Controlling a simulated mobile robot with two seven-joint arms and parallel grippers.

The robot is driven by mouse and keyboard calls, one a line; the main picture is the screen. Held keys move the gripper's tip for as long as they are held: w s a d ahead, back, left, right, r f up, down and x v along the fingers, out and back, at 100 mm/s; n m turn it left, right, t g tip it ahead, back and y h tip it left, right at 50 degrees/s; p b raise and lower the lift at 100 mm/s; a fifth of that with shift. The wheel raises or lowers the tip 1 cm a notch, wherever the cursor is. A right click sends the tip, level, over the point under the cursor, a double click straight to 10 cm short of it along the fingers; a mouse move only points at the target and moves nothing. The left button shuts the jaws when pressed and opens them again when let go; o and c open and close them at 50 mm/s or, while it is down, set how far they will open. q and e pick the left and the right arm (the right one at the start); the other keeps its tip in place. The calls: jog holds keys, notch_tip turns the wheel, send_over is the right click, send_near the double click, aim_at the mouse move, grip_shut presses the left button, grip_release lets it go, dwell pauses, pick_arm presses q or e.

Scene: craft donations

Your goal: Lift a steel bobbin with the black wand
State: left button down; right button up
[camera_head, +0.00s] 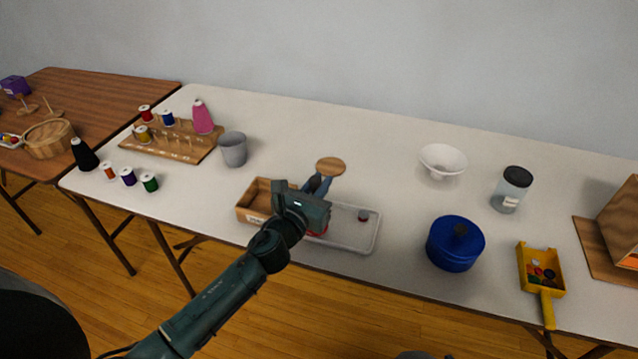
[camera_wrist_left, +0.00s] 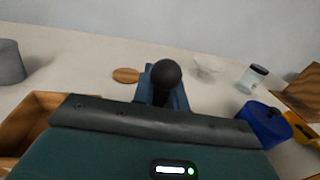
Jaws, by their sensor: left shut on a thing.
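My left gripper (camera_head: 318,184) is over the front middle of the table, between the wooden box and the pale tray. In the left wrist view its fingers (camera_wrist_left: 163,92) are shut on the black wand, whose round black end (camera_wrist_left: 166,74) shows between them. The rest of the wand is hidden. A small dark bobbin-like piece (camera_head: 363,215) is in the pale tray (camera_head: 345,243); whether it is steel is too small to tell. Something red (camera_head: 318,231) shows partly below the gripper. My right gripper is not in view.
A wooden box (camera_head: 252,205) is left of the tray. A round wooden disc (camera_head: 330,167) lies behind the gripper. A grey cup (camera_head: 233,149), white bowl (camera_head: 443,160), lidded jar (camera_head: 512,190), blue pot (camera_head: 455,244) and yellow scoop (camera_head: 540,275) stand around. The back middle is clear.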

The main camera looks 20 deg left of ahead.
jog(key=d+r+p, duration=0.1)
jog(key=p, duration=0.2)
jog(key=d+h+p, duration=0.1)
jog(key=p, duration=0.3)
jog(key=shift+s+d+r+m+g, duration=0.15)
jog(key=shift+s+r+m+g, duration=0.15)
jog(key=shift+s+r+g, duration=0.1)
dwell(0.5)
